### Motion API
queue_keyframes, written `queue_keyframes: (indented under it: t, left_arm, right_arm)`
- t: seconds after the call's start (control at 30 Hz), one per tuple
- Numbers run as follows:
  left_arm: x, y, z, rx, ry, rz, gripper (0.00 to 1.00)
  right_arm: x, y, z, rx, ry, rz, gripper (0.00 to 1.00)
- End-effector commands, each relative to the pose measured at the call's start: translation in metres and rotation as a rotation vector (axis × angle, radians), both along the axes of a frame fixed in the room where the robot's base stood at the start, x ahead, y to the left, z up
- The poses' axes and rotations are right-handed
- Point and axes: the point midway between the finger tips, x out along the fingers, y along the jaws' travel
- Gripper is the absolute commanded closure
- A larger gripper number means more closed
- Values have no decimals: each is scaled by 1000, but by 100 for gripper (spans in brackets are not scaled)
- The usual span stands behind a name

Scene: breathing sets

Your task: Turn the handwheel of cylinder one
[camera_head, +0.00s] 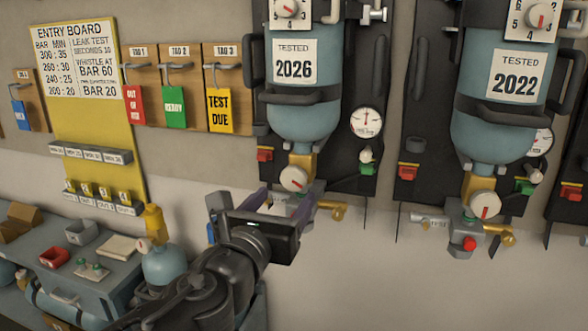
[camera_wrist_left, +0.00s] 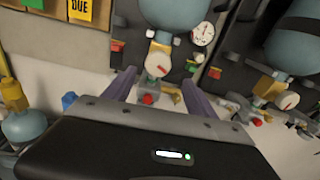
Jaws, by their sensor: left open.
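A blue cylinder (camera_head: 300,110) with a "TESTED 2026" label hangs on a dark backplate at the centre of the head view. Its round white handwheel (camera_head: 293,179), with a red mark, sits on a yellow neck below the cylinder. The handwheel also shows in the left wrist view (camera_wrist_left: 158,65), between and just beyond the fingertips. My left gripper (camera_head: 268,203) is open and empty, just below and in front of the handwheel; its fingers point up at it in the wrist view (camera_wrist_left: 158,82). I see no clear contact. The gripper partly hides the valve fittings. My right gripper is not in view.
A second cylinder (camera_head: 497,110) labelled 2022, with its own handwheel (camera_head: 485,205), hangs to the right. A pressure gauge (camera_head: 366,122) and brass outlet (camera_head: 332,209) flank the first valve. A cluttered bench (camera_head: 85,275) stands lower left. The lower right wall is bare.

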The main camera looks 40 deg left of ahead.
Motion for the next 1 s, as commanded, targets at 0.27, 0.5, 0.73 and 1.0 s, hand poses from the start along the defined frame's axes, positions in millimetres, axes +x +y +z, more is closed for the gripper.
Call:
queue_keyframes:
  t: [0.27, 0.5, 0.73, 1.0]
  left_arm:
    - [-1, 5, 5, 282, 73, 17, 34]
    - [-1, 5, 5, 279, 72, 16, 34]
    - [10, 8, 4, 275, 72, 13, 34]
    - [46, 20, 4, 275, 72, 12, 34]
  right_arm:
    - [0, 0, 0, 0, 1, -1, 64]
    - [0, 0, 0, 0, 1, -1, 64]
    - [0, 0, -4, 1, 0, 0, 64]
    - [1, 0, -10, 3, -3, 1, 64]
